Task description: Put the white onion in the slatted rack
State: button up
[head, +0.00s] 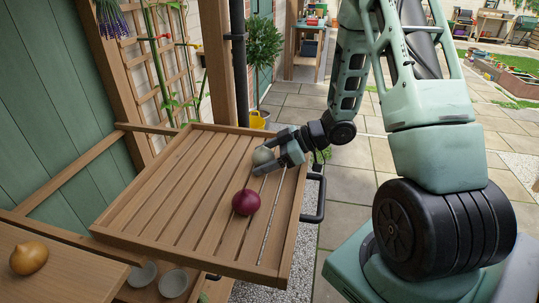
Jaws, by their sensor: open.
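The slatted rack (150,228) is a wide wooden tray with a raised rim and a black handle on its right side. The pale white onion (263,155) is at the rack's far right part, over the slats. It appears to rest on them, though its underside is partly hidden by a finger. My gripper (266,157) reaches in from the right over the rack's rim. Its two dark fingers are open, one on the far side and one on the near side of the white onion. Whether either finger touches it cannot be told.
A red onion (246,202) lies on the rack's slats, nearer than my gripper. A yellow-brown onion (29,258) sits on a wooden surface at lower left. Two grey bowls (173,283) stand below the rack. The rack's left half is clear.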

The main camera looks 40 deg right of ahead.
jog(key=b+v, duration=0.1)
jog(key=v, duration=1.1)
jog(key=shift+s+r, duration=0.1)
